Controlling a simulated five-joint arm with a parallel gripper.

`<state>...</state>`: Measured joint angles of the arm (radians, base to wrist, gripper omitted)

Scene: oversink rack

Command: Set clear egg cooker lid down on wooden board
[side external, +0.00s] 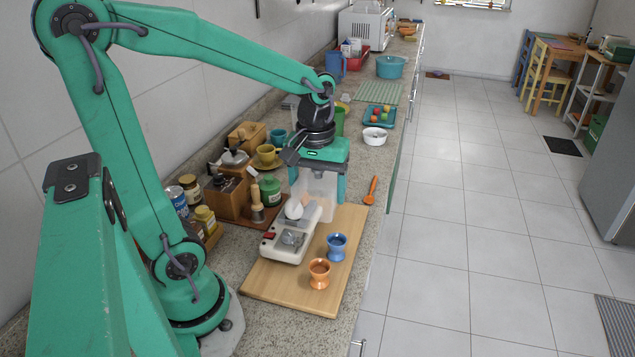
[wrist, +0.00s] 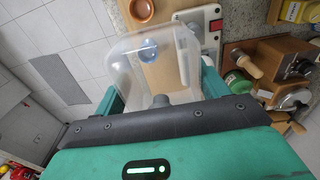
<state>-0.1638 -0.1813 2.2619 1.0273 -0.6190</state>
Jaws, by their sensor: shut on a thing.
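My gripper (side external: 318,182) is shut on the clear egg cooker lid (side external: 319,205), with a finger on either side of it. The lid is a see-through box shape, and it also shows in the wrist view (wrist: 130,65). It hangs over the far end of the wooden board (side external: 265,285), just behind the white egg cooker base (side external: 282,251). I cannot tell whether its lower rim touches the board. Eggs show at the far end of the base, partly behind the lid. The board also shows in the wrist view (wrist: 172,72).
A blue egg cup (side external: 337,247) and an orange egg cup (side external: 319,274) stand on the board's right side. A wooden grinder (side external: 226,197), a green jar (side external: 270,191) and a pestle (side external: 257,207) stand left. An orange spoon (side external: 371,191) lies right, near the counter edge.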

